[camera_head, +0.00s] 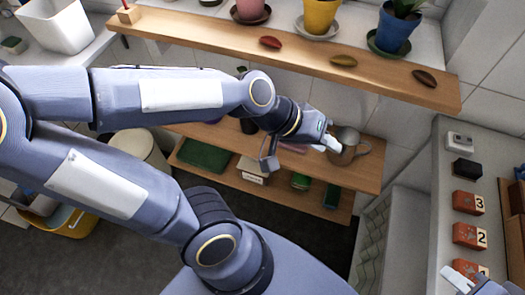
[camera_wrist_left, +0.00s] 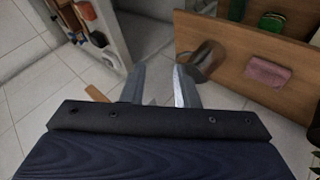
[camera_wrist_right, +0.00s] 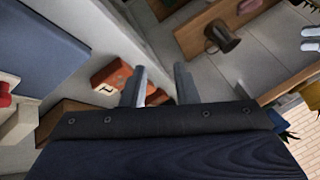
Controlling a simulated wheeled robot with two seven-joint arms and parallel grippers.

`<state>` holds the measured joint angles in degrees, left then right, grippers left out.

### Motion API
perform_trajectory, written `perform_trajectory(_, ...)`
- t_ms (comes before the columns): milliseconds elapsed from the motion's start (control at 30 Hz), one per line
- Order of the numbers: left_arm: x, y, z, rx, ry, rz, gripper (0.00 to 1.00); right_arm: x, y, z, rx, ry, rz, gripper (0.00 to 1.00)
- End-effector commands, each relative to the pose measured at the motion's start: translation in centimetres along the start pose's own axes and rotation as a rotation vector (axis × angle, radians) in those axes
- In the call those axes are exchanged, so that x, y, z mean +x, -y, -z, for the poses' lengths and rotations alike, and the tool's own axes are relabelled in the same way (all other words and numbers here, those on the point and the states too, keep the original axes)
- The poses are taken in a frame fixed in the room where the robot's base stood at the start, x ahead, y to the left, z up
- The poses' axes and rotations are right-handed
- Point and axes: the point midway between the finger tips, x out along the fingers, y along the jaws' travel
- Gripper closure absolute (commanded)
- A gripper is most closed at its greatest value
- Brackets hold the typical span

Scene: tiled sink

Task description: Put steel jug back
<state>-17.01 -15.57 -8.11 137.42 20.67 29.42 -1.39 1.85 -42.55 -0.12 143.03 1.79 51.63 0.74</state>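The steel jug (camera_head: 344,148) stands on the upper board of the low wooden shelf (camera_head: 368,180), close to the tip of my left gripper (camera_head: 329,142) in the head view. In the left wrist view the jug (camera_wrist_left: 206,60) shows just beyond the right finger, not between the fingers (camera_wrist_left: 158,84). My left gripper is open and empty; whether a finger touches the jug I cannot tell. My right gripper (camera_head: 462,277) is at the lower right of the head view. Its fingers (camera_wrist_right: 160,85) are apart and empty. The jug (camera_wrist_right: 222,37) also shows in the right wrist view.
A higher wooden shelf (camera_head: 220,40) holds potted plants and several small oval objects above my left arm. Orange numbered blocks (camera_head: 468,202) and a black block (camera_head: 466,168) stand on the right ledge.

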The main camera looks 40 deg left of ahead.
Motion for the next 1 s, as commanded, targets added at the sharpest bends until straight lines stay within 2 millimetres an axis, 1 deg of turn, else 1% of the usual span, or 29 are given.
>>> perform_trajectory(33,-1.9,1.0,-0.6,0.018,-0.017,0.019,0.72,0.0,0.0,0.0,0.000,0.000,0.000,0.73)
perform_trajectory(100,-3.8,2.3,-1.7,0.049,-0.023,0.062,0.72,0.0,0.0,0.0,0.000,0.000,0.000,0.73)
perform_trajectory(200,-5.9,4.2,-3.3,0.080,-0.027,0.137,0.72,0.0,0.0,0.0,0.000,0.000,0.000,0.73)
perform_trajectory(333,-7.7,6.0,-5.0,0.096,-0.029,0.224,0.72,0.0,0.0,0.0,0.000,0.000,0.000,0.73)
perform_trajectory(400,-8.2,6.6,-5.5,0.100,-0.028,0.254,0.72,0.0,0.0,0.0,0.000,0.000,0.000,0.73)
perform_trajectory(533,-8.5,7.1,-6.0,0.104,-0.024,0.278,0.72,0.0,0.0,0.0,0.000,0.000,0.000,0.73)
perform_trajectory(1000,-8.5,7.0,-6.0,0.104,-0.024,0.276,0.72,0.0,0.0,0.0,0.000,0.000,0.000,0.73)
